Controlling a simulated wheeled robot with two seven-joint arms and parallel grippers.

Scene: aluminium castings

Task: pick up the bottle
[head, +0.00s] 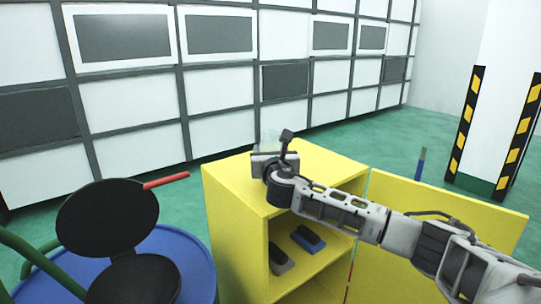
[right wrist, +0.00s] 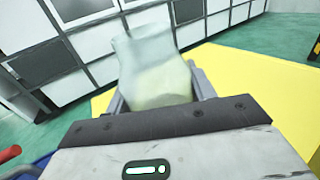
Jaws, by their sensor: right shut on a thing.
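The bottle (right wrist: 155,75) is translucent and pale, with a yellowish-green lower part. In the right wrist view it stands between the two fingers of my right gripper (right wrist: 158,95), which is shut on it. In the head view my right gripper (head: 268,160) is over the top of the yellow cabinet (head: 320,165), near its far left part. The bottle is only faintly visible there, mostly hidden behind the gripper. I cannot tell whether its base touches the cabinet top. My left gripper is not in view.
The cabinet's front is open, with dark blocks (head: 308,238) on a shelf and its yellow door (head: 430,235) swung right. A blue drum (head: 190,255) with black discs (head: 108,215) and a red handle (head: 166,181) stands at left. A striped pillar (head: 495,130) stands at right.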

